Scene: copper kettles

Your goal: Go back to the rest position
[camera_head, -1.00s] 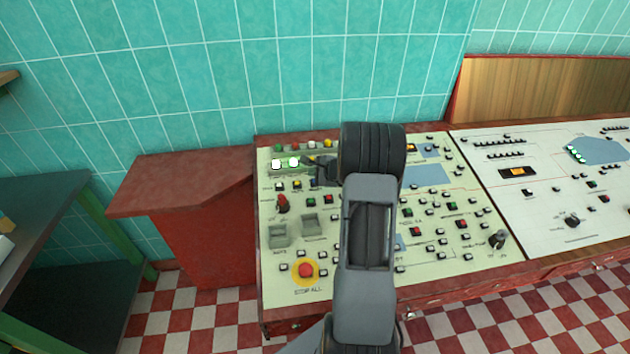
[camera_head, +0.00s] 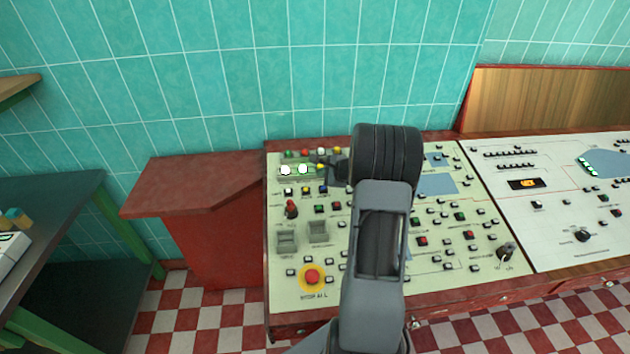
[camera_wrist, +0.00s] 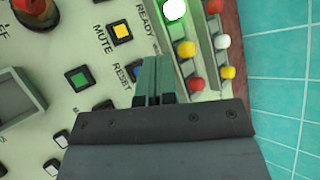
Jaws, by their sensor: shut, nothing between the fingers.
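My gripper (camera_head: 328,162) is partly hidden behind my arm, over the upper left of the cream control panel (camera_head: 345,270). In the wrist view my gripper (camera_wrist: 156,70) is shut and empty, its fingers together. They show against the panel between a blue button (camera_wrist: 137,73) and a column of yellow and red lamps (camera_wrist: 186,48). I cannot tell how far the tips are above the panel.
A red stop button (camera_head: 312,277) is at the panel's lower left. A white panel (camera_head: 550,225) adjoins it on the right. A red cabinet (camera_head: 195,185) stands to the left, then a green-framed table (camera_head: 50,195). The tiled wall (camera_head: 240,75) is behind.

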